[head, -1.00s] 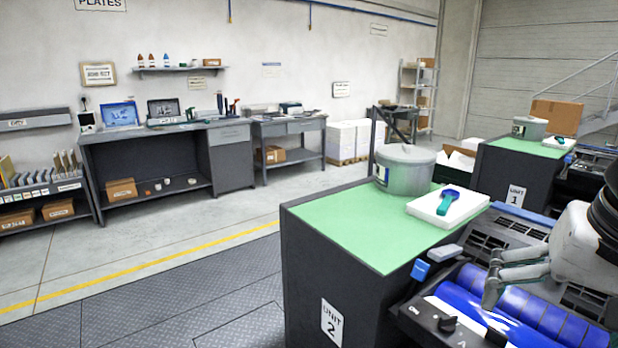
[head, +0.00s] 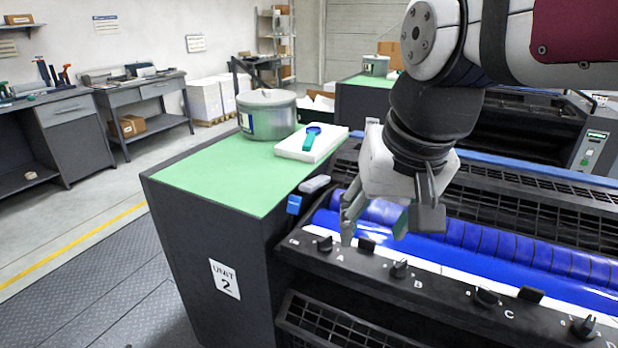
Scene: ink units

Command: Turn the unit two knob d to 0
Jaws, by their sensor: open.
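Unit two's black front control rail (head: 450,287) runs along the blue ink rollers (head: 480,252), with the letters A, B and C readable. Dark knobs sit near these letters: one near A (head: 325,243), one near B (head: 399,268) and one near C (head: 487,297). A further knob (head: 583,326) sits at the lower right, right of C. My gripper (head: 376,232) is open and empty, pointing down over the rail's left part near A and B, well left of that knob.
The unit two side cabinet (head: 205,220) has a green top holding a grey tin (head: 267,114) and a white block (head: 311,143) with a teal-handled tool (head: 310,137). Small dark blocks stand on the rail between knobs. Open floor lies at left.

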